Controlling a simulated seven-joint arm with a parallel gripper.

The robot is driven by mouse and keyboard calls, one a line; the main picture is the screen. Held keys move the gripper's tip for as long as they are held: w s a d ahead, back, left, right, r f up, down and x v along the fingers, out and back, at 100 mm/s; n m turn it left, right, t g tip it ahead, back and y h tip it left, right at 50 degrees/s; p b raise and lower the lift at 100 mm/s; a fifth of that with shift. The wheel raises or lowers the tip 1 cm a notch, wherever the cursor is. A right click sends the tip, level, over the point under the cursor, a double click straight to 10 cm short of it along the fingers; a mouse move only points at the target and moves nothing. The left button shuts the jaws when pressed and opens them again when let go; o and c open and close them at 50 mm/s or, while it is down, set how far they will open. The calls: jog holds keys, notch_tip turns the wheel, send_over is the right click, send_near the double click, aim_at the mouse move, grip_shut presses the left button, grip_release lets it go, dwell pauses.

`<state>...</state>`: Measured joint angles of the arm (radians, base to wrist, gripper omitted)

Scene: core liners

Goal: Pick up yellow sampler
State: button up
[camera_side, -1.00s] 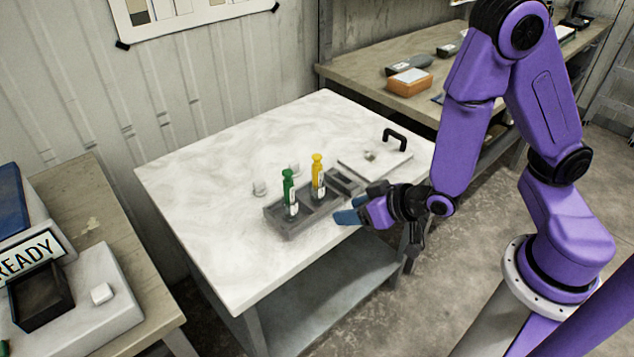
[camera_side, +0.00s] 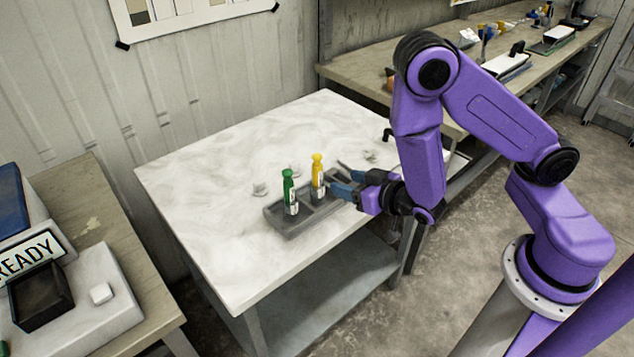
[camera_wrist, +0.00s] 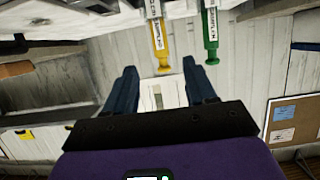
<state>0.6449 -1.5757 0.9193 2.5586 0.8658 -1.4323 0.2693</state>
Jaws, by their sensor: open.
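The yellow sampler (camera_side: 317,172) stands upright in a grey rack (camera_side: 285,231) on the white table. A green sampler (camera_side: 288,188) stands upright in the same rack, to its left. My gripper (camera_side: 339,182) is open and empty, just right of the yellow sampler, with its blue fingers pointing at it. In the wrist view the yellow sampler (camera_wrist: 160,40) shows beyond and above the gap between my fingers (camera_wrist: 160,85), and the green sampler (camera_wrist: 210,38) is to its right. My fingers appear apart from both samplers. My gripper hides the rack's right end.
A dark handle (camera_side: 387,134) stands at the table's right, partly hidden by my arm. The table's left side is clear. A bench with a READY sign (camera_side: 30,255) stands at left.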

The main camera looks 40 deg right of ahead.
aim_at(313, 173)
jog(key=shift+x, duration=7.05)
jog(key=shift+f, duration=0.2)
jog(key=shift+s, duration=0.1)
grip_shut()
